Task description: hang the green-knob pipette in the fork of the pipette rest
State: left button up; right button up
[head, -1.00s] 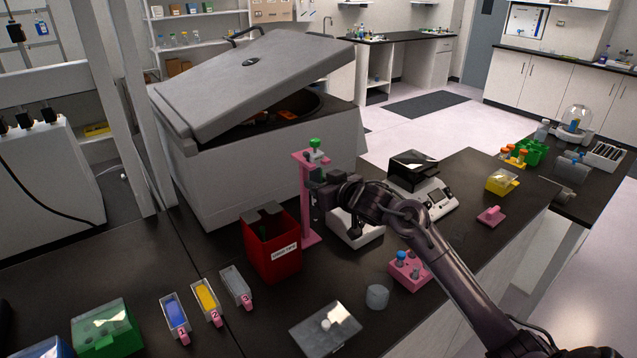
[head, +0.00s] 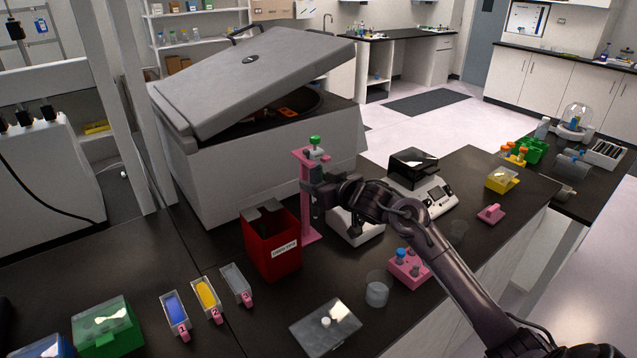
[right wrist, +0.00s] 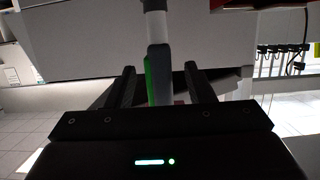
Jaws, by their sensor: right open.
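The green-knob pipette stands upright at the top of the pink pipette rest (head: 308,220). Its green knob (head: 315,141) shows above the rest's top arm in the head view. My right gripper (head: 320,188) is beside the rest at the pipette's body, which is mostly hidden there. In the right wrist view the pipette (right wrist: 158,72), grey and white with a green strip, stands between the two open fingers (right wrist: 160,85), with a gap on each side. I cannot see clearly how the fork bears it. My left gripper is not in view.
A red tip-waste bin (head: 272,250) stands left of the rest. A white device (head: 355,232) and a balance (head: 425,190) are to its right. A pink tube rack (head: 408,268), a clear beaker (head: 377,290) and a clear-lidded box (head: 325,328) are in front. The large centrifuge (head: 250,150) is behind.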

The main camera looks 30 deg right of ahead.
jog(key=b+v, duration=0.1)
jog(key=v, duration=0.6)
jog(key=shift+s+b, duration=0.35)
jog(key=shift+b, duration=0.05)
jog(key=shift+r, duration=0.1)
